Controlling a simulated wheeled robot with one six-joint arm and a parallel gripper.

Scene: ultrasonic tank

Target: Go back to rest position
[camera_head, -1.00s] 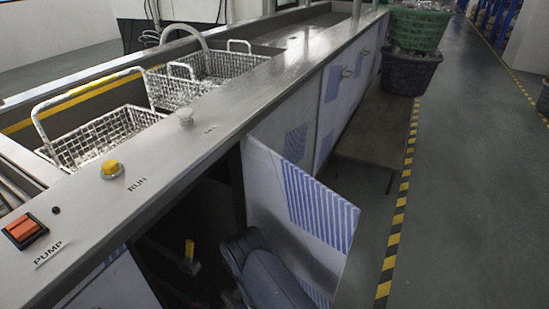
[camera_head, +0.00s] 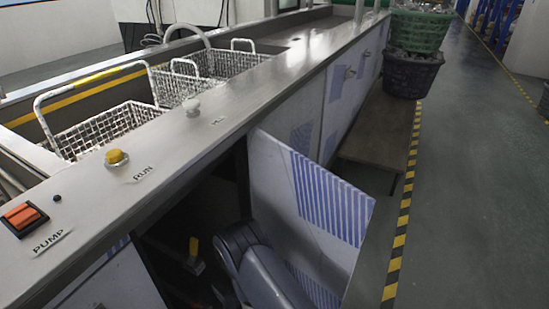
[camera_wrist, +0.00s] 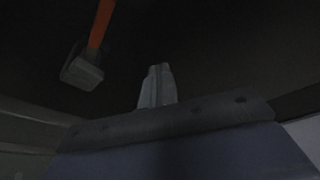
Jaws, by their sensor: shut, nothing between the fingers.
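My gripper (camera_wrist: 158,70) shows in the wrist view with its pale fingers together and nothing between them, in a dark space. In the head view my gripper is hidden; my grey-blue arm reaches into the open cabinet under the tank counter (camera_head: 290,65). A valve with an orange handle (camera_wrist: 100,25) and grey body (camera_wrist: 82,70) is at the upper left of the wrist view, apart from the fingers.
The open cabinet door (camera_head: 310,200) stands close to the right of my arm. Yellow and orange knobs and switches line the counter, with wire baskets (camera_head: 110,130) behind. A green basket (camera_head: 420,30) sits on a dark one farther back. Floor (camera_head: 480,200) at right is clear.

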